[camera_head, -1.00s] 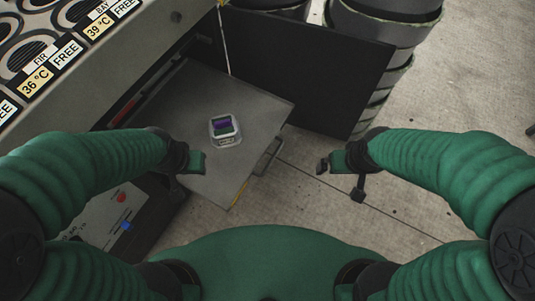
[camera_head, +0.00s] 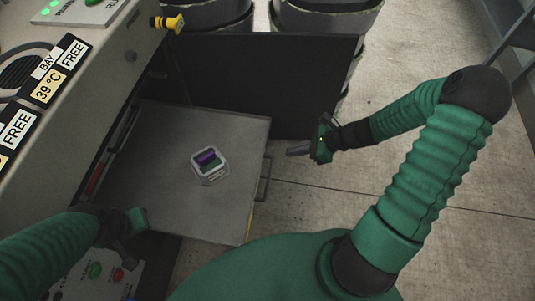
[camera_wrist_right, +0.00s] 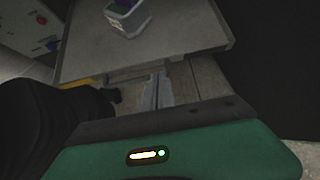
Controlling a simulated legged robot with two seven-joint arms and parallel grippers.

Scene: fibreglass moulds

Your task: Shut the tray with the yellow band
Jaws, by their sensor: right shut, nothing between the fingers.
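The tray (camera_head: 150,150) is a flat grey plate pulled out of the machine, with a bar handle (camera_head: 264,180) on its right edge. A bit of yellow band (camera_head: 249,222) shows at its near right corner; the band also shows in the right wrist view (camera_wrist_right: 75,85). A small clear box (camera_head: 210,168) with purple and green contents sits on the tray. My right gripper (camera_head: 290,152) is shut and empty, to the right of the tray and apart from the handle. My left gripper (camera_head: 138,220) is by the tray's near left edge; its fingers are not clear.
A dark open door panel (camera_head: 265,85) stands behind the tray. The machine front (camera_head: 60,130) rises at left, with a yellow knob (camera_head: 168,22) on it. Grey bins (camera_head: 325,18) stand at the back. The concrete floor (camera_head: 440,250) at right is clear.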

